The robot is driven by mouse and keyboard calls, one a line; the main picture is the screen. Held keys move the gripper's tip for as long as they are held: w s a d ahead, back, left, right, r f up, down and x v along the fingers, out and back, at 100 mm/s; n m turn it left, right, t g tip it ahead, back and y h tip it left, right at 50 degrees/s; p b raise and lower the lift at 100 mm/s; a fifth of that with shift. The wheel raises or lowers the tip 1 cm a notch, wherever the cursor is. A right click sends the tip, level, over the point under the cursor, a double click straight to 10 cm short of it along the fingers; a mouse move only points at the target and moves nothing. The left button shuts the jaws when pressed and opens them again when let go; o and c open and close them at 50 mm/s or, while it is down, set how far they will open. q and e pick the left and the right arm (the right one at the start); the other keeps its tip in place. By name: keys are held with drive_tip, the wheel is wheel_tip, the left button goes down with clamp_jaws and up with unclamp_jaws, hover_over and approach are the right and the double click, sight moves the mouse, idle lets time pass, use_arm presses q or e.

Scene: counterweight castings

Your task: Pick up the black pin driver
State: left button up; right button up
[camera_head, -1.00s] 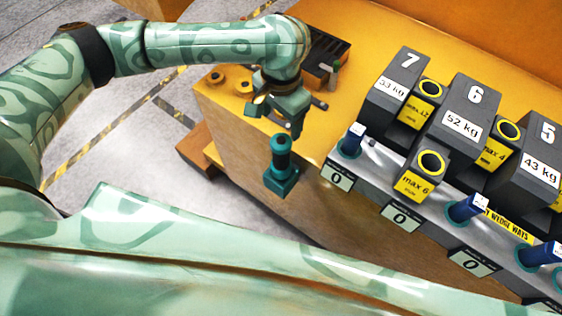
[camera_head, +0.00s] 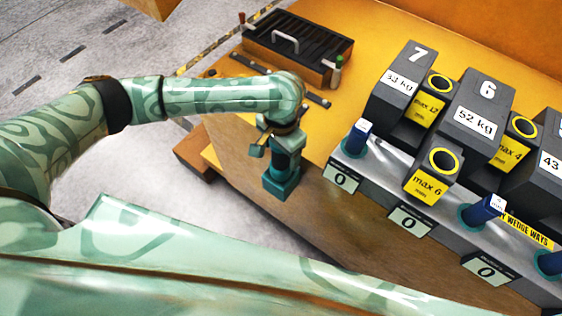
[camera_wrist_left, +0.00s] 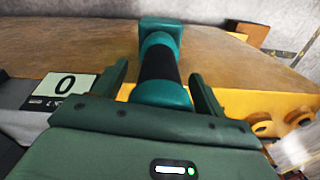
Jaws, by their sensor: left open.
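The pin driver (camera_wrist_left: 158,62) is a round tool with a black grip band between teal ends. In the wrist view it lies between the two dark green fingers of my left gripper (camera_wrist_left: 160,88), which are open with gaps visible on both sides. In the head view my left gripper (camera_head: 281,146) is over the upper part of the driver (camera_head: 284,162) and hides its top. The driver stands upright in a teal block (camera_head: 280,186) at the front of the bench. My right gripper is not in view.
The yellow-topped bench (camera_head: 232,136) carries dark numbered weights (camera_head: 476,112) on a grey rail at the right. Blue-handled pins (camera_head: 357,136) stand along the rail. A black ribbed tray (camera_head: 318,57) lies at the back. Open floor (camera_head: 120,170) is at the left.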

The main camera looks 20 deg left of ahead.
use_arm(q)
clamp_jaws()
drive_tip(key=shift+r, duration=0.1)
wheel_tip(320, 180, up, 10)
drive_tip(key=p, duration=0.4)
drive_tip(key=shift+r, duration=0.1)
wheel_tip(320, 180, up, 10)
drive_tip(key=p, duration=1.5)
drive_tip(key=shift+p, duration=0.35)
